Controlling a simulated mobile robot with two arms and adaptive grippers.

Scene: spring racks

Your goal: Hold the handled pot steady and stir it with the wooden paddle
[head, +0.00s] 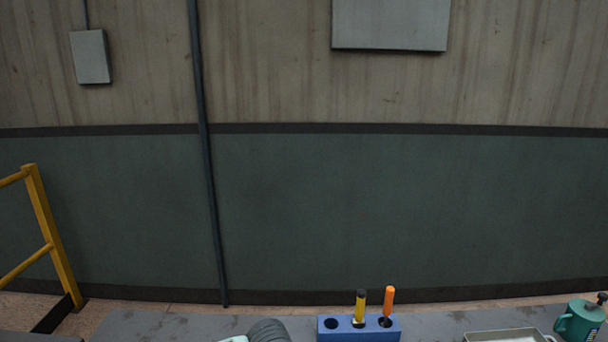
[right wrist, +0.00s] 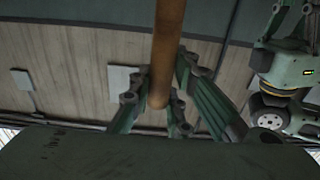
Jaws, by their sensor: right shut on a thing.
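In the right wrist view a brown wooden rod, the handle of the wooden paddle (right wrist: 168,45), runs down from the top edge and ends in a rounded tip. My right gripper (right wrist: 156,102) has its green fingers on both sides of the rod and is shut on it. The paddle's other end is out of the picture. The handled pot cannot be made out in either view. Parts of a green arm, seemingly my left, show at the right of the wrist view and at the bottom edge of the head view.
In the head view a grey table (head: 440,322) shows along the bottom. On it stand a blue holder (head: 345,334) with a yellow and an orange handled tool, a pale tray (head: 505,335), and a teal can (head: 578,322) at the right. A yellow railing (head: 45,220) stands left.

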